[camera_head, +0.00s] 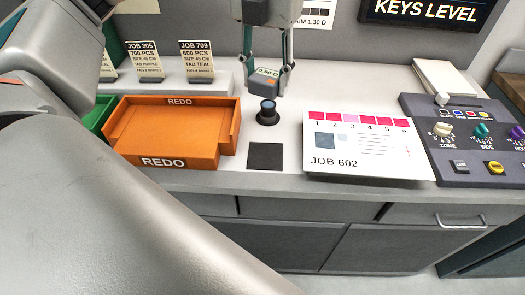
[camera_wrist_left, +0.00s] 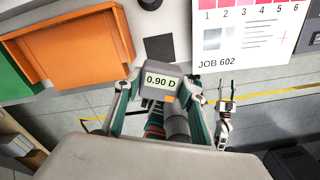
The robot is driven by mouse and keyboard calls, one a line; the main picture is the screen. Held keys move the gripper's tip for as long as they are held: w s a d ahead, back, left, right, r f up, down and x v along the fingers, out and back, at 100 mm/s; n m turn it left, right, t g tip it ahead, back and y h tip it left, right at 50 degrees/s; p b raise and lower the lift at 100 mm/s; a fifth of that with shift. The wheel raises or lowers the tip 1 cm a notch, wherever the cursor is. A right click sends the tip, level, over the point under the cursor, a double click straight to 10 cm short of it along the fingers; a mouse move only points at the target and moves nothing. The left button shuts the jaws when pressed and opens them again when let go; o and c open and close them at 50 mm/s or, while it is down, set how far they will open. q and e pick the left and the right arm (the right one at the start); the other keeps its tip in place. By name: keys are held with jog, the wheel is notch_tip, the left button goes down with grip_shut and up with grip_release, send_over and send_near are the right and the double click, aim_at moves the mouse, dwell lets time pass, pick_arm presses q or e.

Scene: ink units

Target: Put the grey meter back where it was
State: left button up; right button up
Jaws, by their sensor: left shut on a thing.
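The grey meter (camera_head: 264,88) is a small dark-grey block with a pale display reading 0.90 D. It shows close up in the left wrist view (camera_wrist_left: 160,88), with an orange patch below the display. My left gripper (camera_head: 266,76) is shut on it, one finger at each side, and holds it up off the counter. In the head view the meter appears just behind and above a black round-topped piece (camera_head: 267,113). A bare dark square pad (camera_head: 265,156) lies in front of that piece.
An orange REDO tray (camera_head: 163,161) stands left of the pad, with a green tray (camera_head: 101,112) beyond it. A JOB 602 sheet (camera_head: 350,163) lies to the right, then a control panel (camera_head: 470,145) with knobs. Job cards (camera_head: 197,62) stand behind the tray.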

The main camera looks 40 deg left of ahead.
pick_arm(q)
send_over(265, 156)
notch_tip(265, 156, down, 16)
jog(key=shift+w+r+b, duration=0.1)
jog(key=shift+r+b, duration=0.1)
jog(key=shift+b, duration=0.2)
jog(key=shift+f, duration=2.1)
jog(key=shift+f, duration=0.2)
jog(key=o, duration=1.1)
jog(key=shift+o, duration=0.2)
jog(key=shift+r, duration=0.1)
